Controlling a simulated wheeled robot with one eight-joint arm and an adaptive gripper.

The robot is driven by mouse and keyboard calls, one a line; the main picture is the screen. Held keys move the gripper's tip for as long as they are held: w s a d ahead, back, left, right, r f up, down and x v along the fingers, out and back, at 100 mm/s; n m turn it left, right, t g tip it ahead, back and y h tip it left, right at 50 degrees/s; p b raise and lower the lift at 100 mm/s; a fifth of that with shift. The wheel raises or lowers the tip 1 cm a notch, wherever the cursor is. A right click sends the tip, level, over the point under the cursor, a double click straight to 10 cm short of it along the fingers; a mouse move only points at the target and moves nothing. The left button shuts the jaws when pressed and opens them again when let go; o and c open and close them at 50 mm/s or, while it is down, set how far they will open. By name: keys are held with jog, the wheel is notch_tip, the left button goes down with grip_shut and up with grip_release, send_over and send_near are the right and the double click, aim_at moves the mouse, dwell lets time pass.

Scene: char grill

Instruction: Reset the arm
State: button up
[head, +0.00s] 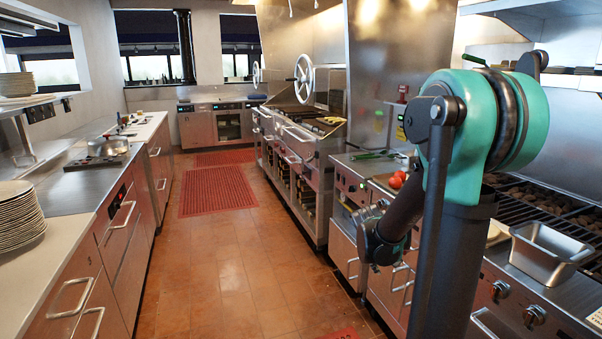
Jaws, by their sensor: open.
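My arm (482,130) stands at the right of the head view, with a teal upper joint and dark links. One dark link slopes down and left to a lower joint (378,242) in front of the counter drawers. My gripper's fingers do not show in this view.
A metal pan (548,250) sits at the right by the char grill (540,200). Plates (18,222) are stacked on the left counter (65,195). The tiled aisle (235,260) with red mats (217,190) is clear.

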jog(key=s+a+f+y, duration=0.1)
jog(key=s+a, duration=0.1)
jog(key=s, duration=0.4)
jog(key=s+a+m+y, duration=0.1)
jog(key=s+a+y, duration=0.1)
jog(key=s, duration=0.4)
jog(key=s+a+f+y, duration=0.1)
jog(key=s+a+y, duration=0.1)
jog(key=s+a, duration=0.2)
jog(key=s, duration=0.3)
jog(key=shift+a+f, duration=0.25)
jog(key=shift+f, duration=0.05)
